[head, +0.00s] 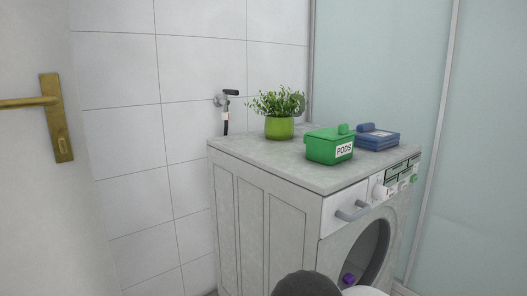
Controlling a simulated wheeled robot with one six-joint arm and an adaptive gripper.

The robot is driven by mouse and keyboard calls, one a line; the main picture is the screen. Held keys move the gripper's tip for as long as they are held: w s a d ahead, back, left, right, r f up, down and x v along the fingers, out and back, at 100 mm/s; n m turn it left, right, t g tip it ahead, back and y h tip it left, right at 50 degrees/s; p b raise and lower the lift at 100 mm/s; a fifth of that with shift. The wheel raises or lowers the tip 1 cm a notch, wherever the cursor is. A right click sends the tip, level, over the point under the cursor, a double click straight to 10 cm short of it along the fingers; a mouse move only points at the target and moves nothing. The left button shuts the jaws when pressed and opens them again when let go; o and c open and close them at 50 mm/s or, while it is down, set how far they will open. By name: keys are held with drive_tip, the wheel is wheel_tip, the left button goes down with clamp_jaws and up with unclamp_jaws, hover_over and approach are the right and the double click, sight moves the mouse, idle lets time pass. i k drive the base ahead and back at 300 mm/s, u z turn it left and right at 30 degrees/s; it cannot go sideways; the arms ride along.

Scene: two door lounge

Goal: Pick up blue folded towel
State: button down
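The blue folded towel (377,140) lies on top of the washing machine (240,152), towards its right side in the head view. It is a low, flat stack with a small blue raised piece on top. The green pods box (322,148) stands just to its left and nearer to me, hiding a little of its left side. A dark rounded part and a pale part, which I take to be my arm, show at the bottom edge. My gripper's fingers are not in view.
A plant in a green pot (279,127) stands at the back of the machine top. A tap (227,98) is on the tiled wall. A door with a brass handle (56,118) is at the left. Frosted glass panels (380,70) rise behind the machine. The machine's front-left top is clear.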

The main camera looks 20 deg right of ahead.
sight(368, 137)
drive_tip(key=k, duration=0.5)
drive_tip(key=u, duration=0.8)
drive_tip(key=i, duration=0.6)
drive_tip(key=z, duration=2.3)
